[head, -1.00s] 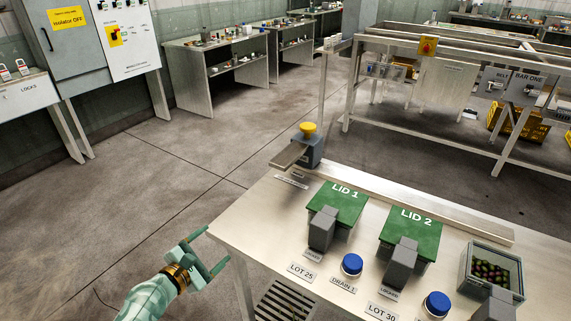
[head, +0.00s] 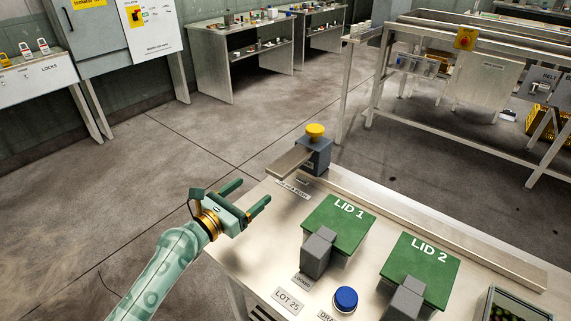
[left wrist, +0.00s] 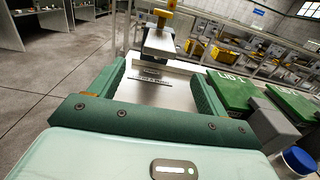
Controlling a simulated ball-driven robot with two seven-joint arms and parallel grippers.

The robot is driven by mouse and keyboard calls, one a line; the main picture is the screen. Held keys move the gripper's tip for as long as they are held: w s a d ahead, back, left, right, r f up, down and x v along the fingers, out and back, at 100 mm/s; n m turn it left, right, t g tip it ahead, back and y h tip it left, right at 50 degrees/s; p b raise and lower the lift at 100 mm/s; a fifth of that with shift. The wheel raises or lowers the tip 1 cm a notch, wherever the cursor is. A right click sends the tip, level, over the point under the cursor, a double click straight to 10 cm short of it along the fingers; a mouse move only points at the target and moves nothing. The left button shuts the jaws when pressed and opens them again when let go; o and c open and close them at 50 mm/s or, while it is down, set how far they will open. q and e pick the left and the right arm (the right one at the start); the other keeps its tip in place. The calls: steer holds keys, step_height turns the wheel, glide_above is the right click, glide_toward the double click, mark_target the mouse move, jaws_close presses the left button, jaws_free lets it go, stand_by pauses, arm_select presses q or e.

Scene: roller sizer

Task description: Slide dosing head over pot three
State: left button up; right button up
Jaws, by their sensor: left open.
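The dosing head (head: 316,154) is a grey block with a yellow knob (head: 316,130) on top and a flat metal arm (head: 289,162) reaching left. It stands at the far left end of the rail. It also shows ahead of the gripper in the left wrist view (left wrist: 159,43). My left gripper (head: 254,192) is open and empty, over the table's left edge, nearer than the dosing head and apart from it. An open, clear-walled pot (head: 490,308), probably pot three, is cut off at the bottom right, with dark round contents. My right gripper is out of view.
A metal rail (head: 440,228) runs along the table's back edge. Green LID 1 (head: 338,222) and LID 2 (head: 428,262) have grey blocks in front. A blue cap (head: 345,299) sits nearer. The table's left end (head: 262,232) is mostly clear.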

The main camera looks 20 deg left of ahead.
mark_target(283, 165)
arm_select(q)
steer(key=b+x, duration=0.1)
steer(key=x, duration=0.7)
steer(key=b+x, duration=0.1)
steer(key=x, duration=0.4)
steer(key=shift+f+b, duration=0.25)
steer(key=shift+b, duration=0.1)
steer(key=shift+w+r, duration=0.1)
steer(key=shift+w, duration=0.2)
steer(key=shift+d, duration=0.1)
